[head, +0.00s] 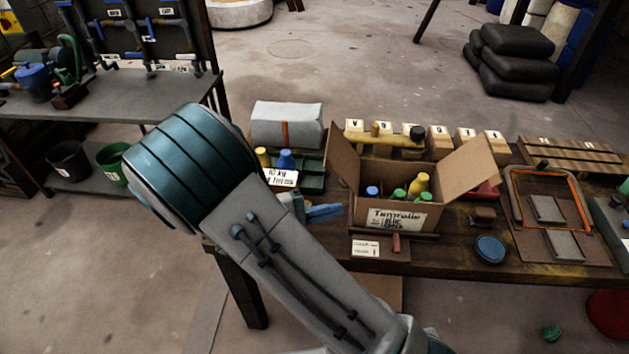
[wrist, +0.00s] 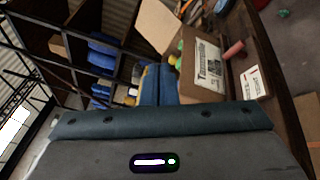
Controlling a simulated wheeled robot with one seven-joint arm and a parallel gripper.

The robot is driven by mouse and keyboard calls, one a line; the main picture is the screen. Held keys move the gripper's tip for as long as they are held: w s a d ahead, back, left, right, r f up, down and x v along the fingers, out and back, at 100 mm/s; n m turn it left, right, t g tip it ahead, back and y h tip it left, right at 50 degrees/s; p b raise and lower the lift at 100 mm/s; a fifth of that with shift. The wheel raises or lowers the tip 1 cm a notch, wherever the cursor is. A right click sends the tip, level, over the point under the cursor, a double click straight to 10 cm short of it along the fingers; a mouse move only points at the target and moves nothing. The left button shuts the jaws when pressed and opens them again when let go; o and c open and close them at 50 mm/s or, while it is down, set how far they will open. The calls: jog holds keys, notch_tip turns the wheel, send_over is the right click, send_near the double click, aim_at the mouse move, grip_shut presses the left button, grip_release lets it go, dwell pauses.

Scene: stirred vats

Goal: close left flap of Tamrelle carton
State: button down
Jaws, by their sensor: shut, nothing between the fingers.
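The Tamrelle carton (head: 432,215) stands open on the workbench, with bottles with blue, green and yellow caps inside. Its left flap (head: 343,160) stands up, leaning slightly outward to the left. Its right flap (head: 468,168) is spread out to the right. My gripper (head: 336,211) is shut and empty, left of the carton and low beside its left wall. In the wrist view the blue fingers (wrist: 157,84) lie together beside the carton's labelled front (wrist: 206,66). One raised flap (wrist: 155,25) shows there; I cannot tell which. Contact with the carton cannot be told.
A green tray (head: 313,175) with bottles and a grey-white bundle (head: 287,125) sit behind my gripper. Yellow numbered blocks (head: 439,140) line the bench behind the carton. A red cylinder (head: 396,243), a card (head: 366,248) and a blue round lid (head: 490,249) lie in front.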

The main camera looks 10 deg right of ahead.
aim_at(327, 165)
jog(key=w+a+f+n+t+h, duration=0.1)
jog(key=w+a+f+n+t, duration=0.15)
jog(key=a+n+t, duration=0.5)
jog(key=w+d+r+m+t, duration=0.1)
jog(key=w+d, duration=0.1)
jog(key=w+d+r+p, duration=0.1)
jog(key=w+d+r+m+t, duration=0.1)
jog(key=w+d+r, duration=0.1)
jog(key=shift+w+d+r+m+t+p, duration=0.1)
jog(key=shift+w+d+m+t+p, duration=0.2)
jog(key=shift+d+m+t+p, duration=0.05)
jog(key=shift+r, duration=0.15)
